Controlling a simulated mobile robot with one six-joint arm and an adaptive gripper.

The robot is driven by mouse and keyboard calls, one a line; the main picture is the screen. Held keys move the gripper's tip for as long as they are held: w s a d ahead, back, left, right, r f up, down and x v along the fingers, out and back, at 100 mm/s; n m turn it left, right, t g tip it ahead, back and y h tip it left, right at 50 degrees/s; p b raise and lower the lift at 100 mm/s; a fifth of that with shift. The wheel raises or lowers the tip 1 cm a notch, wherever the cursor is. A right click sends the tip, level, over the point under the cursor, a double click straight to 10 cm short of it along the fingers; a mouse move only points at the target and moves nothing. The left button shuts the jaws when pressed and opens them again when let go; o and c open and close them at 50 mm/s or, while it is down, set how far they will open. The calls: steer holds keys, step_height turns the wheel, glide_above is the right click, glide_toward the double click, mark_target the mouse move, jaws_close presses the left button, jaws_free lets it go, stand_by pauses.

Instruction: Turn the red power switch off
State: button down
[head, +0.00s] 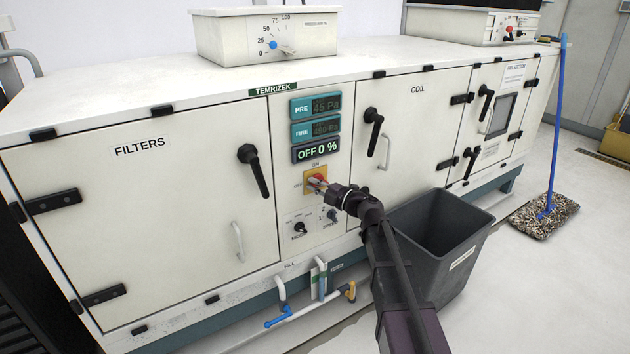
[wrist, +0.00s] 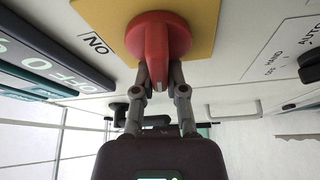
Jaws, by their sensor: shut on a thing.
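The red power switch (wrist: 158,37) sits on a yellow plate (head: 309,187) on the cabinet's control panel. In the wrist view the yellow plate (wrist: 205,20) fills the area behind the switch. My gripper (head: 325,185) reaches the switch from the lower right. In the wrist view my gripper (wrist: 160,82) has its two fingers closed on the switch's red handle. The display (head: 316,150) above reads "OFF 0 %". In the head view the fingers hide much of the switch.
Two smaller knobs (head: 300,228) sit below the switch. A black door handle (head: 373,130) is to the right and another (head: 254,170) to the left. A grey bin (head: 470,225) stands by the cabinet beside my arm. Pipes with a blue valve (head: 279,317) stick out below.

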steer(key=shift+w+f+n+g+h+p, duration=0.2)
steer(key=shift+n+g+h+p, duration=0.15)
steer(key=shift+n, duration=0.65)
steer(key=c, duration=0.7)
jaws_free()
steer(key=shift+f, duration=0.1)
steer(key=shift+s, duration=0.1)
steer(key=shift+s+d, duration=0.4)
steer(key=shift+d, duration=0.15)
steer(key=v, duration=1)
steer(key=shift+s+d, duration=0.15)
steer(key=shift+d, duration=0.2)
